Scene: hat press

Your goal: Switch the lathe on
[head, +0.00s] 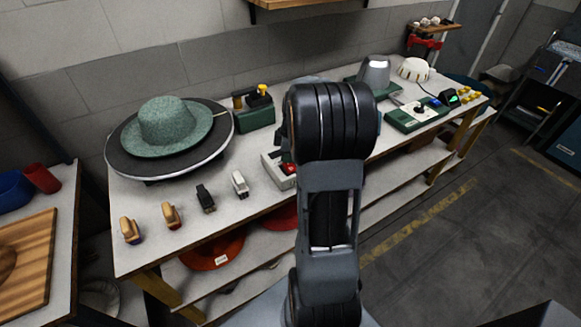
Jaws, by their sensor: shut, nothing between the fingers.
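A green hat (172,122) lies on a large round dark disc with a pale rim (140,170) at the left of the workbench; this may be the lathe. Right of it stands a dark green box with a yellow knob (262,90). A pale grey box (271,166) with a red part (289,168) sits near the bench's middle, partly hidden by my arm. Which of these is the lathe's switch I cannot tell. My arm rises through the middle of the head view, and my gripper is hidden behind it.
On the bench (240,212), several small brushes or blocks line the front left edge. A green device with lit parts (412,114), a grey cone (374,72) and a white dome (413,69) stand at the right. A side table with a wooden board (40,240) is at left.

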